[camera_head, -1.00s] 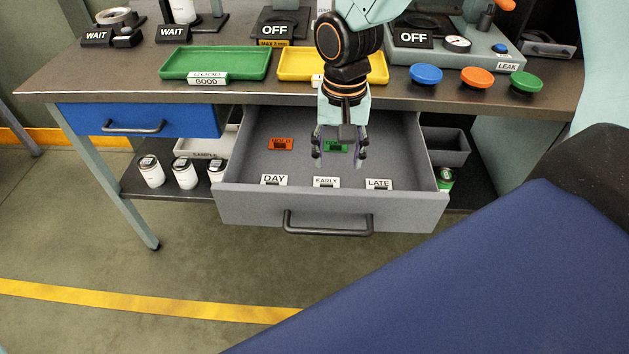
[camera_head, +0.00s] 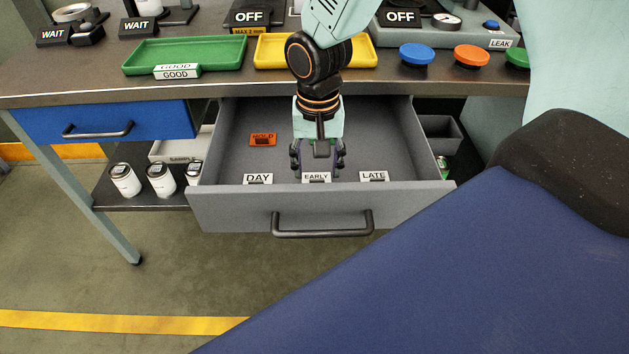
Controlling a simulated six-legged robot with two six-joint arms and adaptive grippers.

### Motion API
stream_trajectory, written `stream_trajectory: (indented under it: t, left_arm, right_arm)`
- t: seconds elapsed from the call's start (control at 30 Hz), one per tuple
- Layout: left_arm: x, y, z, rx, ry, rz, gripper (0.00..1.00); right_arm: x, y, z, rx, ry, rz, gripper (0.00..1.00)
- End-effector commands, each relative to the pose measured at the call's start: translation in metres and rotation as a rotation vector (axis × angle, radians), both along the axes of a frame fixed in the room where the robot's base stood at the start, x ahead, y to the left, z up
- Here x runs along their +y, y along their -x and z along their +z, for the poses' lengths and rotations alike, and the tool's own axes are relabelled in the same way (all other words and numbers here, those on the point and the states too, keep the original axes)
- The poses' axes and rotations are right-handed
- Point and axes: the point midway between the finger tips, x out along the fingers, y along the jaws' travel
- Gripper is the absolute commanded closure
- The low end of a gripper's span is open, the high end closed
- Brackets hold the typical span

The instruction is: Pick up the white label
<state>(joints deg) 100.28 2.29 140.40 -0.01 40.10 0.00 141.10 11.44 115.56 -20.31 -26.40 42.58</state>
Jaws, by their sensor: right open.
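Three white labels stand in a row near the front of the open grey drawer (camera_head: 320,213): DAY (camera_head: 257,179) on the left, EARLY (camera_head: 316,177) in the middle and LATE (camera_head: 373,176) on the right. My right gripper (camera_head: 317,168) points down into the drawer, open, with its fingers just behind and above the EARLY label. I cannot tell whether they touch it. An orange MOLD label (camera_head: 263,139) lies further back on the left. The green label is hidden behind my gripper. My left gripper is not in view.
The drawer's front wall and black handle (camera_head: 322,232) face me. Above it, the bench holds a green tray (camera_head: 185,55), a yellow tray (camera_head: 358,53) and blue, orange and green buttons. White jars (camera_head: 160,180) stand on the shelf at left.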

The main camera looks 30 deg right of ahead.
Motion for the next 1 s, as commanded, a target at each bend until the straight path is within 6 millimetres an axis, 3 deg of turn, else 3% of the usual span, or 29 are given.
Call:
stream_trajectory:
  t: [0.1,0.2,0.43,0.9,1.0]
  left_arm:
    - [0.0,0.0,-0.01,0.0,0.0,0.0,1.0]
    - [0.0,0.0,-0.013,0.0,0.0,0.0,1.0]
    - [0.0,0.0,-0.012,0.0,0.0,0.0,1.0]
    - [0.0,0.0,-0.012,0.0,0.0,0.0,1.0]
    - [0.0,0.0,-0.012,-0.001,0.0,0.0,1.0]
  right_arm:
    - [0.002,0.0,-0.023,0.004,0.0,-0.001,0.45]
    - [0.003,-0.002,-0.032,0.002,0.0,0.0,0.45]
    - [0.003,-0.004,-0.031,0.0,0.0,-0.001,0.46]
    - [0.003,-0.004,-0.031,0.0,0.0,-0.001,0.85]
    - [0.003,-0.004,-0.031,0.0,0.0,-0.001,0.85]
